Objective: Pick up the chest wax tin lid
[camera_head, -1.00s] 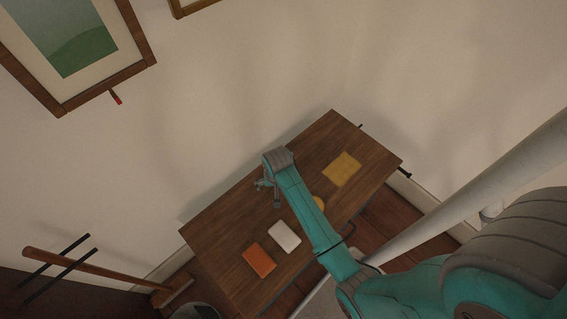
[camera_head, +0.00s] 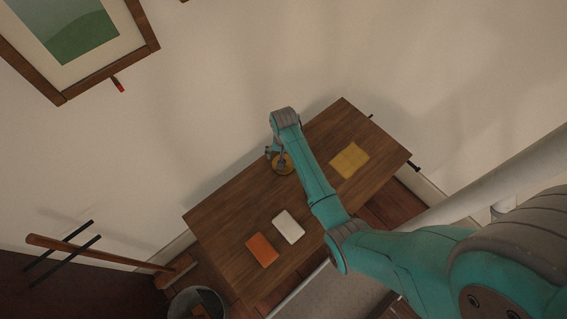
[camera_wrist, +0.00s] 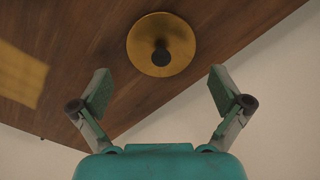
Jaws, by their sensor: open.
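The wax tin lid (camera_wrist: 178,55) is a round, brass-coloured disc with a dark knob at its centre. It lies on the wooden chest top (camera_head: 225,215), and in the head view the lid (camera_head: 284,168) is partly hidden by my arm. My gripper (camera_wrist: 160,82) is open and empty in the wrist view, its two green-padded fingers spread wide. The lid appears beyond the fingertips, apart from them and roughly centred between them. In the head view my gripper (camera_head: 277,155) hangs over the lid; the height gap is hard to judge.
A yellow cloth-like square (camera_head: 349,160) lies right of the lid. A white item (camera_head: 289,227) and an orange item (camera_head: 262,250) lie toward the front. The wall is close behind the chest. A bin (camera_head: 197,303) stands on the floor at lower left.

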